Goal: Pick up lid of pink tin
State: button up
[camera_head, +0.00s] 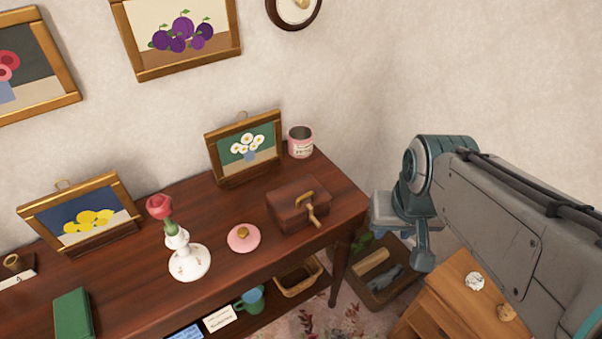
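The pink lid (236,245), round with a gold-brown knob, lies flat on the dark wooden table (125,262) near its front edge. The pink tin (301,149) stands upright and open at the back right of the table, apart from the lid. My gripper (423,258) hangs beyond the table's right end, well to the right of the lid and touching neither lid nor tin. It is seen from the side, so its opening is unclear.
A brown box with a brass handle (287,206) stands right of the lid; a white vase with a red rose (189,263) stands left. Framed pictures (247,150) line the back. Below are a basket (298,287) and a crate (400,288); a small wooden cabinet (450,307) is at lower right.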

aim_at(243, 238)
jog(key=z, duration=0.8)
jog(key=k, duration=0.95)
jog(key=u, duration=0.95)
jog(key=i, duration=0.45)
